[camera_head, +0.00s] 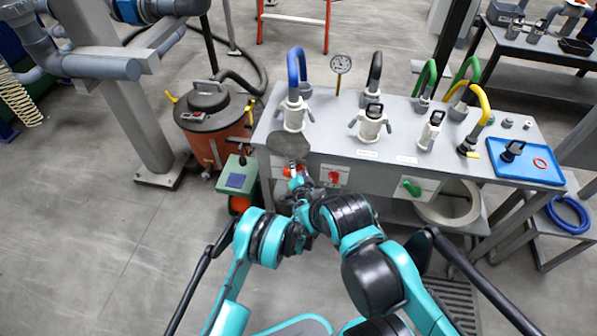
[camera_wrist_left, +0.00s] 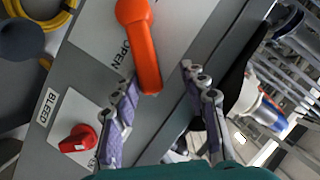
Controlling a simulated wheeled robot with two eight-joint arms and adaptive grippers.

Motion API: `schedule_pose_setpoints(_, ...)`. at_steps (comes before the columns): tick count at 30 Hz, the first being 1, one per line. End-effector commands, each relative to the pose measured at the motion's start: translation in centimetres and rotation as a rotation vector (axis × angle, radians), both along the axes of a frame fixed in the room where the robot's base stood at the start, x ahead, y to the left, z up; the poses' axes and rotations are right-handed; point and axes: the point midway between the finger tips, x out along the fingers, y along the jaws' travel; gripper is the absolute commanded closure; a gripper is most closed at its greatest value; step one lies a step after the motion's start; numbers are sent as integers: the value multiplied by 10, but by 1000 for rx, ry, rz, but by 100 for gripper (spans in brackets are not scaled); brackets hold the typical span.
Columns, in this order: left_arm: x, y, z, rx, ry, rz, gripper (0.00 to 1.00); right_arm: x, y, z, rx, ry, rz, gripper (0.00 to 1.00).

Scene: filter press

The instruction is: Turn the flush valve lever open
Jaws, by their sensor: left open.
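The flush valve lever, an orange handle (camera_wrist_left: 139,45), stands out from a grey panel beside the printed word OPEN in the left wrist view. It hangs down the picture, slightly slanted. My left gripper (camera_wrist_left: 159,78) is open, with its two purple-padded fingers on either side of the lever's free end. I cannot tell whether either pad touches it. In the head view the left gripper (camera_head: 298,184) is at the bench's front left, and the orange lever (camera_head: 291,170) is mostly hidden behind it.
A red BLEED knob (camera_wrist_left: 78,138) sits close to the left finger; it also shows in the head view (camera_head: 334,177). A green knob (camera_head: 411,187) is farther right on the bench front. A red-orange drum (camera_head: 212,120) and a green box (camera_head: 237,180) stand to the left.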

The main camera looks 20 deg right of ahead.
Motion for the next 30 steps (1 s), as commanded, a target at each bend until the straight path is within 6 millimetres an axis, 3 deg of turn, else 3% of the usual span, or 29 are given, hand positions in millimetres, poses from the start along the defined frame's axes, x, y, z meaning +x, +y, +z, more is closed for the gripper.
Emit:
schedule_pose_setpoints(3, 0, 0, 27, 1, -1, -1, 57, 0, 0, 0, 0, 0, 0, 100)
schedule_pose_setpoints(9, 0, 0, 62, 1, -1, -1, 57, 0, 0, 0, 0, 0, 0, 100)
schedule_pose_setpoints(15, 0, 0, 77, 1, -1, -1, 57, 0, 0, 0, 0, 0, 0, 100)
schedule_pose_setpoints(22, 0, 0, 78, 1, -1, -1, 57, 0, 0, 0, 0, 0, 0, 100)
schedule_pose_setpoints(23, 0, 0, 78, 1, -1, -1, 60, 0, 0, 0, 0, 0, 0, 100)
schedule_pose_setpoints(27, 3, 6, 84, -3, 6, 10, 96, 0, 0, 0, 0, 0, 0, 100)
schedule_pose_setpoints(30, 11, 23, 102, -13, 27, 39, 100, 0, 0, 0, 0, 0, 0, 100)
